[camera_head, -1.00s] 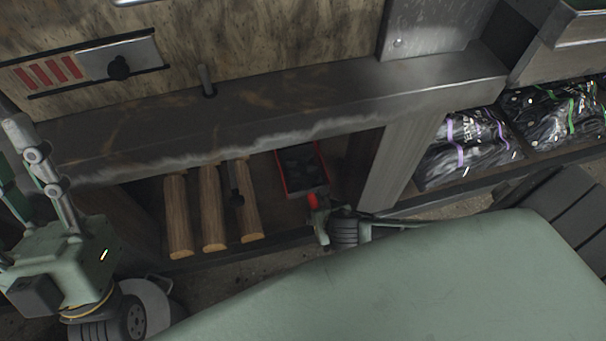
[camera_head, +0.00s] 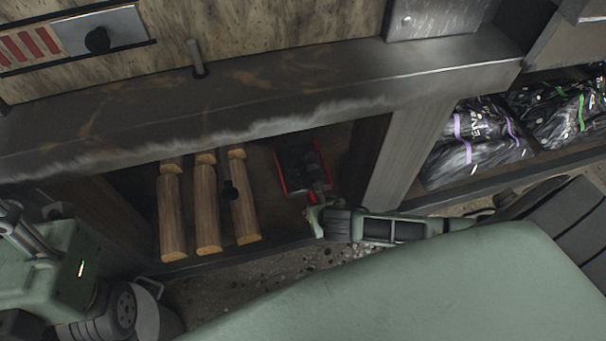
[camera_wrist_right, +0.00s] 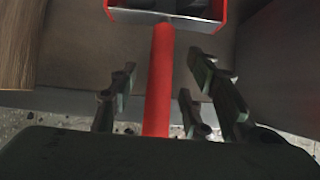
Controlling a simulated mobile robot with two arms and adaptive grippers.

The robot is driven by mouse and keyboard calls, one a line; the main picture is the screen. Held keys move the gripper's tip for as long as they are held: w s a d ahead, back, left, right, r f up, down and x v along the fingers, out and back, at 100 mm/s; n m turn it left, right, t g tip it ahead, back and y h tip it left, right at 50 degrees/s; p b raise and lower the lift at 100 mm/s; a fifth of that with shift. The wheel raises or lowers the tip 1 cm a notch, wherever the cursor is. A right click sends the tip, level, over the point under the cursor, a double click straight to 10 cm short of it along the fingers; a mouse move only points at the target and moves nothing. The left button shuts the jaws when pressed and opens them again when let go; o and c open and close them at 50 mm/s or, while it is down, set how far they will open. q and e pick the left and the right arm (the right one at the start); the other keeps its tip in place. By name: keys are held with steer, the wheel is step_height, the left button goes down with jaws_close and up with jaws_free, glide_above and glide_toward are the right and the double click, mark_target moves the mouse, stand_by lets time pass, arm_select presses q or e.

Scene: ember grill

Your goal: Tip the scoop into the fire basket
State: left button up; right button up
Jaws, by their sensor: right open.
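The red scoop (camera_head: 283,178) lies on the shelf under the counter, right of the logs, with dark contents in its pan. In the right wrist view its red handle (camera_wrist_right: 160,80) runs up to the pan, which is cut off by the top edge. My right gripper (camera_head: 314,208) is at the handle; in the wrist view its open fingers (camera_wrist_right: 160,92) stand on either side of the handle, with gaps showing. My left gripper (camera_head: 18,232) is partly cut off at the left edge, and its opening cannot be made out. I cannot identify the fire basket.
Several logs (camera_head: 207,210) lie left of the scoop. A counter (camera_head: 300,105) overhangs the shelf, and a grey post (camera_head: 400,160) stands right of it. Black bags (camera_head: 475,145) fill the right shelf. A pale green surface (camera_head: 420,285) fills the lower foreground.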

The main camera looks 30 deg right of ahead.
steer(key=shift+w+f, duration=0.1)
steer(key=shift+f, duration=0.05)
steer(key=shift+c, duration=0.6)
jaws_close()
